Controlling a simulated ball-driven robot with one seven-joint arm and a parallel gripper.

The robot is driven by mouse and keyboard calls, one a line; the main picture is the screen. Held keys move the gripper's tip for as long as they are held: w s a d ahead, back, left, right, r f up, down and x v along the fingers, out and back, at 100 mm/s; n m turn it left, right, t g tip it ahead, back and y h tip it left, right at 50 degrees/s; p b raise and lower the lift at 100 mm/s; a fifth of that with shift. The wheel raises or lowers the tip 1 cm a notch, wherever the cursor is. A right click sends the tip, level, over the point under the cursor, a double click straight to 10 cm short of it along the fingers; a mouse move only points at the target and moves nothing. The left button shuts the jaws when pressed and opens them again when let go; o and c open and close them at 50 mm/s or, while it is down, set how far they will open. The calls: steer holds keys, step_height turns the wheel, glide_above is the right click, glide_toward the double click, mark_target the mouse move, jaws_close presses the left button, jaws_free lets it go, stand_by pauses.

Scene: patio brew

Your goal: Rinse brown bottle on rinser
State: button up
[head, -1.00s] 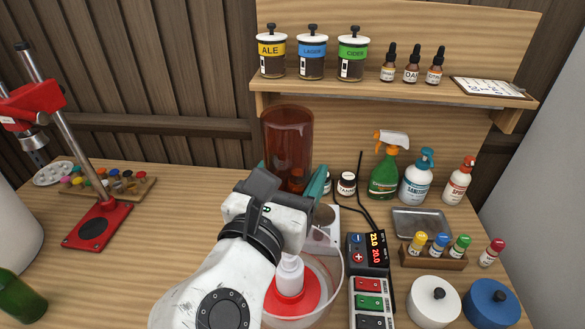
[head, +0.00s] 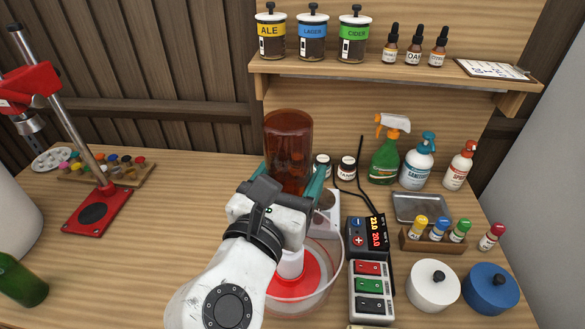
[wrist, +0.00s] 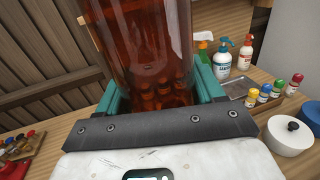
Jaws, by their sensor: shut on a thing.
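The brown bottle (head: 288,140) is see-through amber and held upside down, its flat base upward. My gripper (head: 300,192) is shut on it, with a teal finger on each side. In the wrist view the bottle (wrist: 145,45) fills the space between the fingers (wrist: 153,95). The rinser (head: 293,272), a red disc with a white centre post in a clear bowl, stands on the table below and just in front of the bottle. My gripper hides the bottle's neck, so I cannot tell whether it touches the post.
A controller with red digits (head: 367,236) and a switch box (head: 370,290) stand right of the rinser. Spray and pump bottles (head: 417,162) stand at the back right. A green bottle (head: 20,281) lies at the left edge. A red capper (head: 97,209) stands at the left. The left-middle table is clear.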

steer(key=shift+f, duration=0.65)
steer(key=shift+f+b, duration=0.45)
steer(key=shift+f, duration=0.25)
stand_by(0.4)
steer(key=shift+r, duration=0.15)
steer(key=shift+r+p, duration=0.95)
steer(key=shift+p, duration=0.55)
steer(key=shift+f, duration=0.35)
steer(key=shift+f+b, duration=0.45)
steer(key=shift+f, duration=0.3)
